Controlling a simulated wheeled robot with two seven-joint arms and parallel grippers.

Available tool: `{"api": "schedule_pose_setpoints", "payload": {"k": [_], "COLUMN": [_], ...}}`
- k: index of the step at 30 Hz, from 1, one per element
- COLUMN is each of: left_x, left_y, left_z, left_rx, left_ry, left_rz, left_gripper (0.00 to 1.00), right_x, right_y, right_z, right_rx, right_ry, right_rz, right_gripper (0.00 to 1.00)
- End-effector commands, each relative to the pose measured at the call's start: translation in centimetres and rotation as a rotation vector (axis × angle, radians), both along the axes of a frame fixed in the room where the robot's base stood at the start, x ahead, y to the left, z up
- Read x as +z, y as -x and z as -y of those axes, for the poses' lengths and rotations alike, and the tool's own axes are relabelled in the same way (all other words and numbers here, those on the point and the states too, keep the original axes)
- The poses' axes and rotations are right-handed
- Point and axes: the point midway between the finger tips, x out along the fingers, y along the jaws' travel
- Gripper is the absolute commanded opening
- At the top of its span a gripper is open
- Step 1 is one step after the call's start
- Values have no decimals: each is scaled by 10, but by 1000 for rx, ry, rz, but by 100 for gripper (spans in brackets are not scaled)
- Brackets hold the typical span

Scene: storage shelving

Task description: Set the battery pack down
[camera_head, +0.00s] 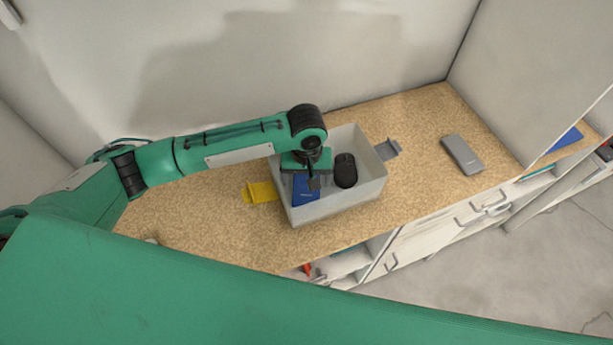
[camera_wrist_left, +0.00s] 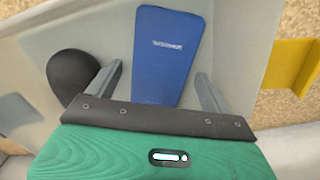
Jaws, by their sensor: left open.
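A blue flat pack (camera_head: 304,196), which looks like the battery pack, lies inside a light grey bin (camera_head: 338,208). In the left wrist view the blue pack (camera_wrist_left: 166,55) shows between my two spread fingers, with small pale lettering on its face. My left gripper (camera_head: 314,181) is inside or just over the bin, open, above the pack. The wrist view shows the fingers of my left gripper (camera_wrist_left: 158,82) apart, one on each side of the pack. My right gripper does not show.
The bin stands on a speckled tan shelf top (camera_head: 420,130). A yellow bracket (camera_head: 260,192) is at its left and a grey bracket (camera_head: 387,149) at its right. A grey slab-like device (camera_head: 461,154) lies farther right, with free room around it. A wall closes off the back.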

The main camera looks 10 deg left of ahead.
Motion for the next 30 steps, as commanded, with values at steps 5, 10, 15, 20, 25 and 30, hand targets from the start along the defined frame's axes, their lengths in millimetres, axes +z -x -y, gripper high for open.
{"api": "schedule_pose_setpoints", "payload": {"k": [5, 10, 15, 20, 25, 30], "left_x": [7, 37, 75, 103, 120, 123], "left_y": [-1, -1, -1, 0, 0, 0], "left_z": [0, 1, 1, 1, 1, 0], "left_rx": [-1, -1, -2, -2, 0, 0], "left_ry": [1, 3, 2, 2, 1, -1], "left_rz": [2, 5, 5, 2, 1, 0], "left_gripper": [83, 83, 83, 83, 83, 83], "right_x": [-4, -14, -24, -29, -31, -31], "right_y": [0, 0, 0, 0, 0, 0], "right_z": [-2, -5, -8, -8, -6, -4], "right_rx": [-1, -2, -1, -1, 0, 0], "right_ry": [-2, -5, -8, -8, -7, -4], "right_rz": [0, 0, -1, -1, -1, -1], "right_gripper": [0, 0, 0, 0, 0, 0]}}
